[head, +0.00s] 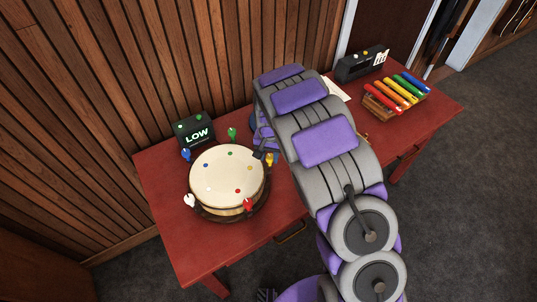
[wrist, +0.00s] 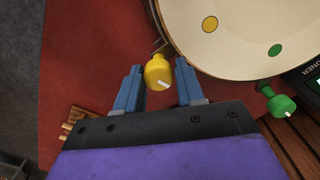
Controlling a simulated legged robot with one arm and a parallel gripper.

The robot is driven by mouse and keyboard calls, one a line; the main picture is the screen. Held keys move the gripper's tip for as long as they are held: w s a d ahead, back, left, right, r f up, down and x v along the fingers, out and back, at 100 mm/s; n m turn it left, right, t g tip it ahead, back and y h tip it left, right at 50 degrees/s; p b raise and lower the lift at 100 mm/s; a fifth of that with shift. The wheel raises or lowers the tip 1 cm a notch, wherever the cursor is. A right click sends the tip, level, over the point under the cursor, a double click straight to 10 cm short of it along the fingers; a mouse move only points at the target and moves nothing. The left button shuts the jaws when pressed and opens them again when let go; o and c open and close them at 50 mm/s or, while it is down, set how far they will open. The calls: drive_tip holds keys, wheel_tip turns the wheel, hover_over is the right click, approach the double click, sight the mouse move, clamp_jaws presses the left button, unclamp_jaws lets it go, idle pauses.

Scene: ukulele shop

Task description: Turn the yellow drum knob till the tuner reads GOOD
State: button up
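The yellow drum knob (wrist: 158,72) sticks out from the drum's side in the wrist view, with a white mark on its end. My gripper (wrist: 158,85) is open, with one blue finger on each side of the knob and a visible gap on both sides. In the head view the yellow knob (head: 270,159) shows beside my gripper at the drum's right side. The drum (head: 228,172) has a cream head with coloured dots and lies on the red table. The tuner (head: 195,131), a dark box behind the drum, reads LOW.
Green (head: 232,133), blue (head: 186,155), white (head: 189,201) and red (head: 248,205) knobs ring the drum. A rack of coloured bars (head: 395,95) and another dark box (head: 361,64) stand at the table's right. The wooden wall rises close behind the table (head: 170,220).

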drive_tip(key=shift+d, duration=0.2)
drive_tip(key=shift+c, duration=1.4)
drive_tip(key=shift+a, duration=0.1)
drive_tip(key=shift+c, duration=1.3)
drive_tip(key=shift+r, duration=0.1)
drive_tip(key=shift+m+p, duration=0.35)
drive_tip(key=shift+m, duration=0.05)
drive_tip(key=shift+r+m+p, duration=0.1)
drive_tip(key=shift+m+p, duration=0.5)
drive_tip(key=shift+m, duration=0.3)
drive_tip(key=shift+w+m+p, duration=0.1)
drive_tip(key=shift+m+p, duration=0.45)
drive_tip(key=shift+m, duration=0.95)
